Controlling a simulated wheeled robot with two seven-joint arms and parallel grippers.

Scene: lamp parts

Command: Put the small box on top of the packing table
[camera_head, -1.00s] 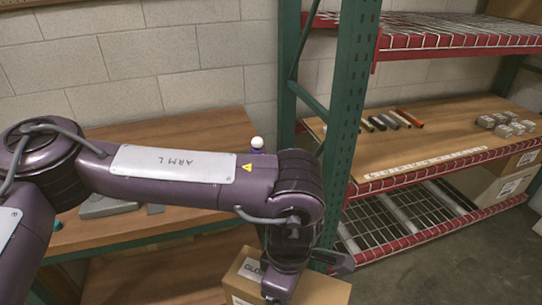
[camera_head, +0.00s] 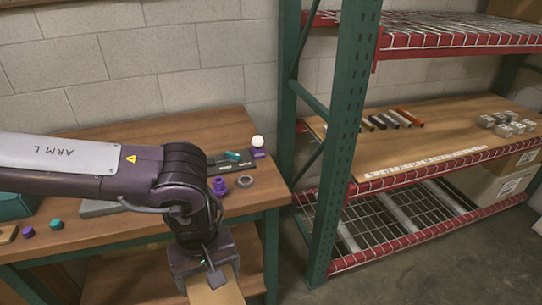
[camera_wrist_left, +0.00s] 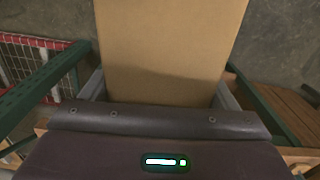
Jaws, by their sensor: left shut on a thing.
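The small cardboard box (camera_head: 217,291) shows at the bottom edge of the head view, below my left gripper (camera_head: 208,272); most of it is cut off. My left gripper is shut on it. In the left wrist view the plain brown box (camera_wrist_left: 172,50) sits between the two fingers of my left gripper (camera_wrist_left: 162,92). The packing table (camera_head: 165,124) is the wooden table against the wall; the box is in front of its front edge, apart from its top as far as I can see. My right gripper is out of view.
The table holds a grey plate (camera_head: 97,208), purple caps (camera_head: 219,186), a grey ring (camera_head: 245,181), a dark tray (camera_head: 222,168) and a white-topped purple part (camera_head: 257,146). A green post (camera_head: 345,130) and red-edged shelving (camera_head: 440,165) stand right. The table's back middle is clear.

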